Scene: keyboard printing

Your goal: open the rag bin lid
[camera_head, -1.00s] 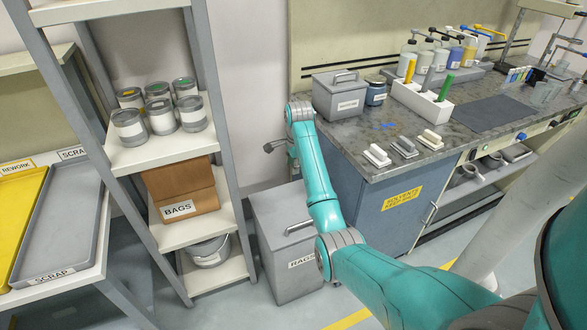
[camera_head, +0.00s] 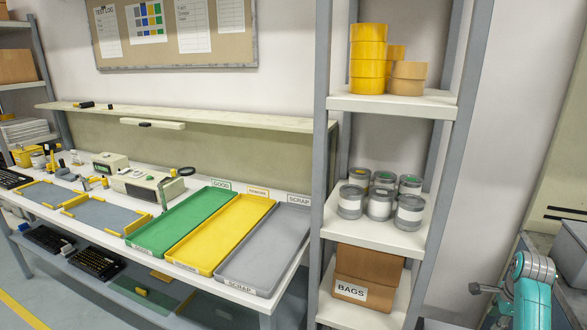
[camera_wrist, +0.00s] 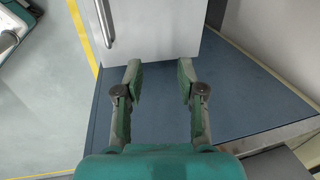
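The rag bin cannot be made out for certain in the head view now; its place on the floor right of the shelf is at or below the lower picture edge. My gripper (camera_wrist: 161,82) is open in the wrist view, with nothing between its fingers. Beyond the fingertips, a pale grey panel (camera_wrist: 165,30) has a bar handle (camera_wrist: 105,22) on its left side; I cannot tell whether this is the bin. A blue surface (camera_wrist: 225,110) lies below it. In the head view, my wrist shows at the lower right, its gripper mostly indistinct.
A shelf rack (camera_head: 385,230) holds cans, tape rolls and a box marked BAGS (camera_head: 350,291). Left of it, a bench carries green (camera_head: 185,220), yellow (camera_head: 222,232) and grey (camera_head: 265,250) trays. A grey container (camera_head: 568,243) stands at the right edge. A yellow floor line (camera_wrist: 82,35) runs past the panel.

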